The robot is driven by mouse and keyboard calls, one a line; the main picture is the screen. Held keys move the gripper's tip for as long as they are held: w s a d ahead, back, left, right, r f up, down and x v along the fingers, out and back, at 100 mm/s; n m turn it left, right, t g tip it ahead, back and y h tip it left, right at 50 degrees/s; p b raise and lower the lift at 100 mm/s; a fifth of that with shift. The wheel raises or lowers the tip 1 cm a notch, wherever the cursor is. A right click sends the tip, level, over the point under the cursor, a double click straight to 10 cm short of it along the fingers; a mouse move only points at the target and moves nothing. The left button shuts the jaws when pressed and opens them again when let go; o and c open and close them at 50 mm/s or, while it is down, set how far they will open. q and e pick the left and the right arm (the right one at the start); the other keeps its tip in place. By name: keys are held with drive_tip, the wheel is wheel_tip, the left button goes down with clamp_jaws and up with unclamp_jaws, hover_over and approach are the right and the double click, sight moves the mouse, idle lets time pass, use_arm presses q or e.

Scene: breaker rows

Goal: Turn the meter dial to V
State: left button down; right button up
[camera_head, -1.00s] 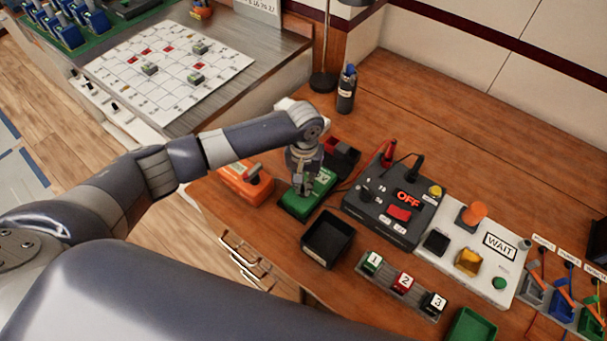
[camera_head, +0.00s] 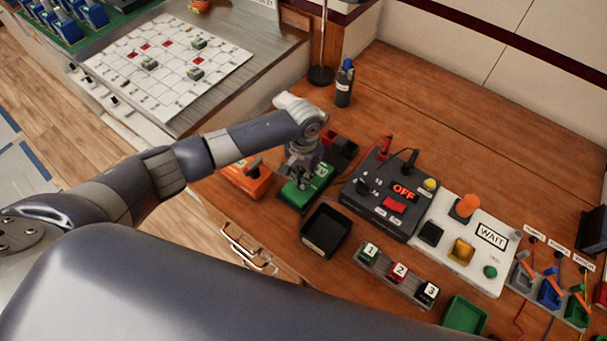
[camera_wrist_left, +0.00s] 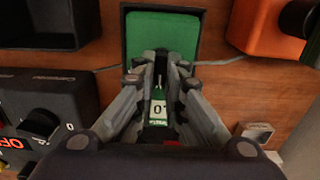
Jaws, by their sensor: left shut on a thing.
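The meter is a dark grey box (camera_head: 375,212) right of the green box in the head view. Its display (camera_head: 404,191) reads OFF, and its black dial (camera_head: 363,187) sits at its left side. In the left wrist view the dial (camera_wrist_left: 42,122) is at the lower left, clear of the fingers. My left gripper (camera_head: 300,175) is over the green box (camera_head: 294,201), left of the meter. In the wrist view my left gripper (camera_wrist_left: 160,62) is shut over the green box (camera_wrist_left: 160,32); what lies between the fingertips is mostly hidden. My right gripper is not in view.
An orange box (camera_head: 240,182) stands left of the green box. A black tray (camera_head: 326,228) and a row of numbered blocks (camera_head: 398,272) lie in front. Red and black plugs stand at the meter's back. A white WAIT panel (camera_head: 470,240) is to its right.

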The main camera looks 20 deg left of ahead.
use_arm(q)
drive_tip(key=c, duration=1.7)
unclamp_jaws()
drive_tip(key=shift+o, duration=0.2)
drive_tip(key=shift+r, duration=0.1)
wheel_tip(320, 180, up, 12)
